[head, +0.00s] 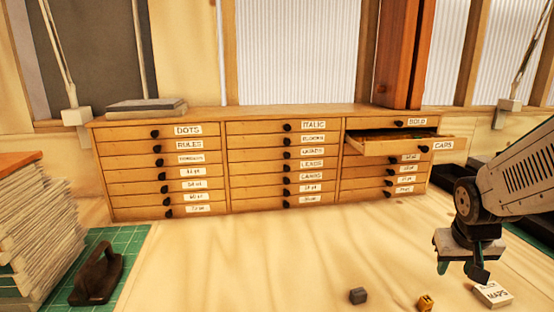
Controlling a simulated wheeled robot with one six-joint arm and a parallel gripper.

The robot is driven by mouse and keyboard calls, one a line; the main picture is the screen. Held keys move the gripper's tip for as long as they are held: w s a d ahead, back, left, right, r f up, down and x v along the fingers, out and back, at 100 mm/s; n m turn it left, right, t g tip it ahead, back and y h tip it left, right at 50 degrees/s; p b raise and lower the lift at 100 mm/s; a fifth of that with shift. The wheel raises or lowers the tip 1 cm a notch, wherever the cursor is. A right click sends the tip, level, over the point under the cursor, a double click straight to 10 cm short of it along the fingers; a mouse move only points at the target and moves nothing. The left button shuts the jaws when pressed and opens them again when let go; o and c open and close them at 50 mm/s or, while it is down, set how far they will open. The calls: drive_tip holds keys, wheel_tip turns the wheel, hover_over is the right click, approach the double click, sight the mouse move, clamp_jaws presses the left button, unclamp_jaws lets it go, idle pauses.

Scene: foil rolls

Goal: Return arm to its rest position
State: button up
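My arm (525,172) reaches in from the right edge of the head view. My gripper (461,269) points down above the right part of the table. Its two fingers stand apart with nothing visible between them. It is in front of the right end of a wooden drawer cabinet (228,165) and clear of it.
The drawer labelled CAPS (390,147) is pulled out of the cabinet at the upper right. A small white labelled box (492,294), a yellow block (425,302) and a dark grey block (358,296) lie on the table (250,265). A paper stack (35,225) stands left.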

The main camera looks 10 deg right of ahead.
drive_tip(key=s+a+r+n+y, duration=0.1)
drive_tip(key=s+a+r+n, duration=0.1)
drive_tip(key=s+a+r, duration=0.2)
drive_tip(key=s+a+r+n+g+y, duration=0.1)
drive_tip(key=s+a+r, duration=0.4)
drive_tip(key=s+a, duration=0.4)
drive_tip(key=a, duration=0.4)
drive_tip(key=shift+s+a+r+n+g+y, duration=0.15)
drive_tip(key=shift+s+a+n+g+y, duration=0.15)
drive_tip(key=shift+n+y, duration=0.1)
